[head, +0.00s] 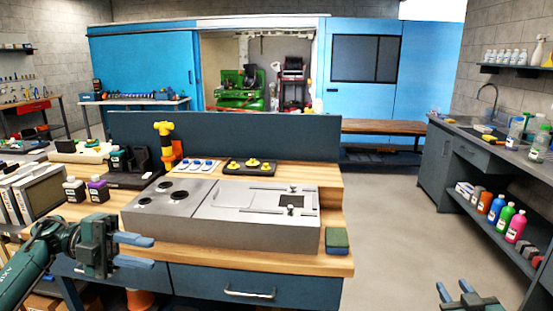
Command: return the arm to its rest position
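My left gripper (143,251) is at the lower left, in front of the wooden workbench (260,260). Its green arm comes in from the left edge, and its two blue-grey fingers point right with a clear gap between them. Nothing is between the fingers. My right gripper (456,289) is low at the bottom right, over the grey floor. Its two fingers stand apart with nothing visible between them, and the rest of that arm is cut off by the frame's bottom edge.
A yellow tool (167,143) stands behind. Small bottles (98,190) stand near my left arm. A sink counter (470,150) lines the right. Floor between is clear.

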